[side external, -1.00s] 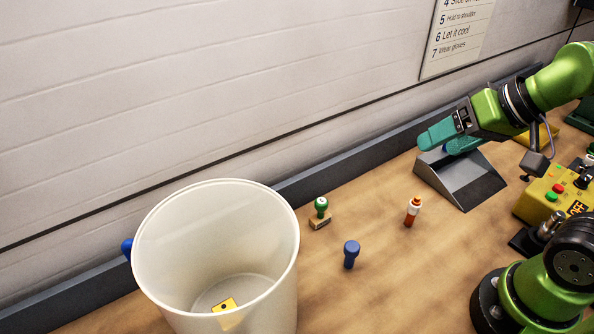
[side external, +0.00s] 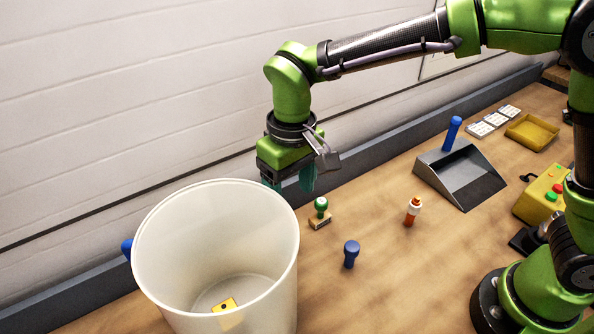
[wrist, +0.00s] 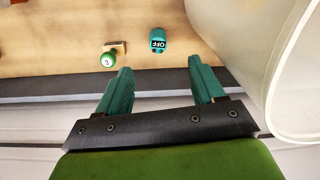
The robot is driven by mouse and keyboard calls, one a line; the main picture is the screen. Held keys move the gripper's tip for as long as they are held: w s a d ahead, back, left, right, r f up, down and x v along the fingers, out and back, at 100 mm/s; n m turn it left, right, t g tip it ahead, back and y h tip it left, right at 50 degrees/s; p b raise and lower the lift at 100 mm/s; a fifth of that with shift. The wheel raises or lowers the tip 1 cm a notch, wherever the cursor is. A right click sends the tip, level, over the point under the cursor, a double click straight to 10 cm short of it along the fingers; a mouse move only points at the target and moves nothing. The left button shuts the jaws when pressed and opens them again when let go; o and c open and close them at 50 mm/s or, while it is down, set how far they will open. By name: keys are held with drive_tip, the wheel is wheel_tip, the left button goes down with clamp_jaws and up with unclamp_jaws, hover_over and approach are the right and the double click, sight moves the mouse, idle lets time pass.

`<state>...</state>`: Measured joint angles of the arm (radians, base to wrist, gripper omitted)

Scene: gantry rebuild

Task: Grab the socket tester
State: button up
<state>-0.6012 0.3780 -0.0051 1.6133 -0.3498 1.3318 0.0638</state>
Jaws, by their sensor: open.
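A small teal device with a dark display reading "OFF" (wrist: 159,40), which looks like the socket tester, lies on the wooden bench in the wrist view. It is ahead of the gap between my fingertips and apart from them. In the side view I cannot see it; the white bin and my gripper block that area. My gripper (side external: 288,186) points down behind the bin's right rim, with teal fingers apart. It also shows in the wrist view (wrist: 160,66), open and with nothing between the fingers.
The tall white bin (side external: 160,235) stands close to my gripper and holds a yellow piece (side external: 224,305). A green-handled stamp (side external: 321,207) stands near the device. A blue-topped peg (side external: 350,254) and an orange-and-white bottle (side external: 413,211) stand farther right. A grey ledge (side external: 365,160) runs along the wall.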

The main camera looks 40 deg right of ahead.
drive_tip(key=f, duration=0.7)
drive_tip(key=w+f, duration=0.1)
drive_tip(key=f, duration=0.2)
drive_tip(key=shift+a+f, duration=0.2)
drive_tip(key=shift+a, duration=0.05)
drive_tip(key=shift+w+d+f, duration=0.1)
drive_tip(key=shift+d+f, duration=0.05)
drive_tip(key=shift+f, duration=1.2)
drive_tip(key=shift+w+d+f, duration=0.1)
drive_tip(key=shift+f, duration=1.2)
drive_tip(key=c, duration=1.2)
